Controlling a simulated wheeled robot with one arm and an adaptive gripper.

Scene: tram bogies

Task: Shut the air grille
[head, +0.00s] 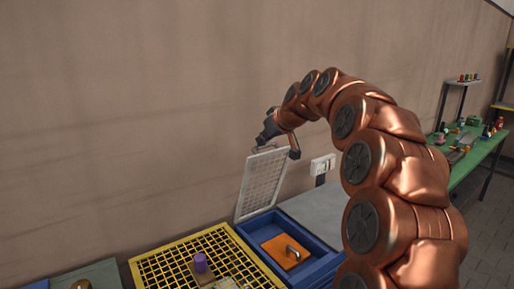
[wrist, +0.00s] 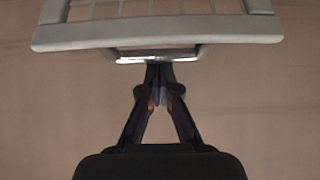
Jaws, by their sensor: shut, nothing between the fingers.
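The air grille (head: 262,183) is a pale lattice panel. It stands open, nearly upright and leaning slightly back, at the rear of a blue box (head: 247,236). Its free top edge also shows in the wrist view (wrist: 160,33), with a shiny metal handle (wrist: 150,56) along it. My gripper (head: 262,143) is at that top edge. In the wrist view its fingertips (wrist: 158,69) are together just by the handle, with nothing held. I cannot tell whether they touch the handle.
In the blue box lies an orange plate (head: 283,254) with a grey handle. A yellow grid (head: 180,250) with a purple-topped piece (head: 200,262) is to the left. A grey surface (head: 318,212) is to the right. A green table (head: 470,155) holds small items. A plain wall rises behind.

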